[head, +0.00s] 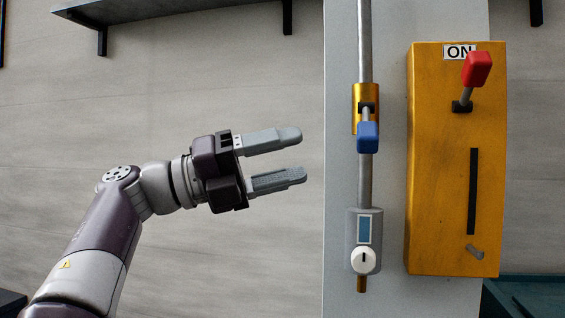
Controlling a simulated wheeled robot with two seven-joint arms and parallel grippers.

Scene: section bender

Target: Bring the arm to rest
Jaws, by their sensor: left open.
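My left gripper (297,154) is open and empty. My left arm comes in from the lower left, bent at the wrist. A yellow box (438,180) on the right carries a lever with a red knob (477,69), tilted up beside an "ON" label (459,52). My right gripper is not in view.
The grey panel (341,120) holds a vertical metal rod (365,45), a blue-handled valve (368,138) and a grey unit with a white dial (363,260). Open room surrounds my left gripper.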

